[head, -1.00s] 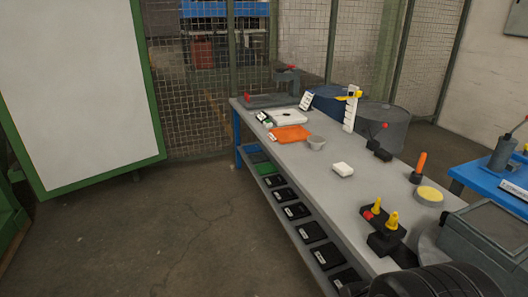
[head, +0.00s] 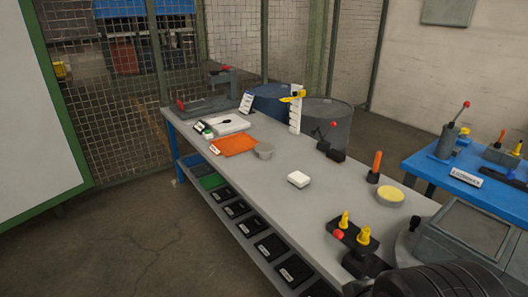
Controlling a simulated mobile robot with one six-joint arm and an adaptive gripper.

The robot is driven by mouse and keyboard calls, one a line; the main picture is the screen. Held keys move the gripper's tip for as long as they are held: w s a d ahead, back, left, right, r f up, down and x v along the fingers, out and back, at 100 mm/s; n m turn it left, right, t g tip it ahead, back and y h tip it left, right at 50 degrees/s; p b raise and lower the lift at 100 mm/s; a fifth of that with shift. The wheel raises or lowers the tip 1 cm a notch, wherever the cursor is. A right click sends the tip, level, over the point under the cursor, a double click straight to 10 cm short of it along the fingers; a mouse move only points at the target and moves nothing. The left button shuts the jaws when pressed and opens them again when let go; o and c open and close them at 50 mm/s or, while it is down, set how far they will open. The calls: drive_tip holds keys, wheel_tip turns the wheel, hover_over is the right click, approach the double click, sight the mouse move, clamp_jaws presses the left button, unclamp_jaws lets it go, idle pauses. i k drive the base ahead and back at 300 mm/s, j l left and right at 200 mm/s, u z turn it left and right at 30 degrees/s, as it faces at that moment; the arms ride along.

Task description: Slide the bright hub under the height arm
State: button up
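The height gauge (head: 295,118) is a white upright scale at the back edge of the grey bench. Its yellow height arm (head: 291,98) sticks out to the left near the top. A small light-grey round part (head: 264,151), which looks like the bright hub, sits on the bench in front of the gauge, left of it and apart from it. It is too small to make out detail. Part of my dark arm shows at the bottom right; my gripper's fingers do not show.
An orange mat (head: 234,145) and a white tray (head: 226,124) lie left of the round part. A black fixture with yellow knobs (head: 353,235) and a yellow-topped disc (head: 390,197) stand at the right. The bench middle is mostly clear.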

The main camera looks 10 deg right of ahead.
sight(265, 150)
drive_tip(key=i+j+z, duration=0.15)
drive_tip(key=z, duration=0.2)
drive_tip(key=i+j+z, duration=0.2)
drive_tip(key=z, duration=0.15)
drive_tip(key=i+j+z, duration=0.2)
drive_tip(key=z, duration=0.15)
drive_tip(key=i+j, duration=0.2)
drive_tip(key=j, duration=0.15)
drive_tip(key=i+j+z, duration=0.1)
drive_tip(key=j, duration=0.3)
drive_tip(key=i+j+z, duration=0.1)
drive_tip(key=j, duration=0.25)
drive_tip(key=i+j, duration=0.25)
drive_tip(key=j, duration=0.15)
drive_tip(key=i+j+z, duration=0.1)
drive_tip(key=j, duration=0.3)
drive_tip(key=i+j, duration=0.2)
drive_tip(key=j, duration=0.2)
drive_tip(key=i+j+z, duration=0.1)
drive_tip(key=j, duration=0.3)
drive_tip(key=i+j, duration=0.15)
drive_tip(key=j, duration=0.25)
drive_tip(key=i+j, duration=0.15)
drive_tip(key=j, duration=0.25)
drive_tip(key=i+j, duration=0.15)
drive_tip(key=j, duration=0.25)
